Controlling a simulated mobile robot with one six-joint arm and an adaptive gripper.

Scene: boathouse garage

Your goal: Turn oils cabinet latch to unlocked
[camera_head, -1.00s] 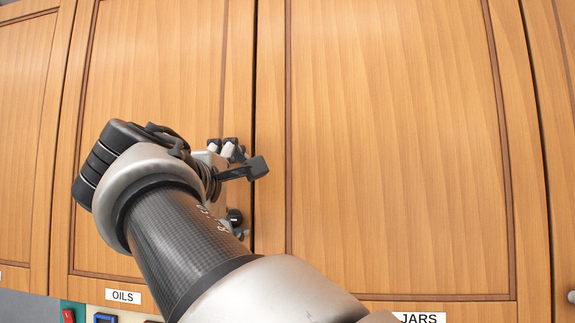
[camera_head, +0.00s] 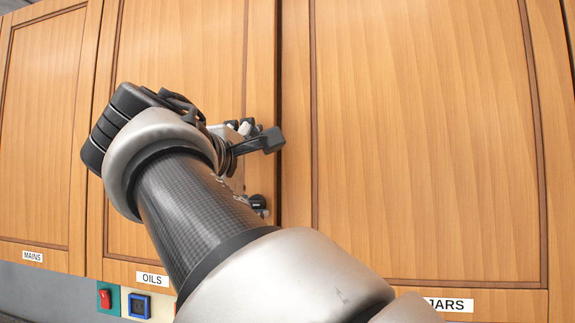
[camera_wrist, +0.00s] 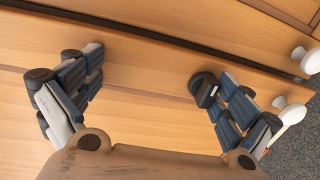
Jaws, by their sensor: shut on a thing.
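The oils cabinet door (camera_head: 178,60) is wooden and closed, with its OILS label (camera_head: 152,279) below it. My gripper (camera_head: 258,170) is at the right edge of this door, by the seam, partly hidden by my arm. In the wrist view my fingers (camera_wrist: 150,95) stand apart in front of the wood. A dark, rounded piece, which looks like the latch (camera_wrist: 203,88), lies against the inner side of the right finger.
The jars cabinet door (camera_head: 420,130) is closed to the right, and the mains door (camera_head: 45,130) to the left. A red switch (camera_head: 104,298) and a blue-framed switch (camera_head: 139,306) sit below. White knobs (camera_wrist: 290,112) are at right in the wrist view.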

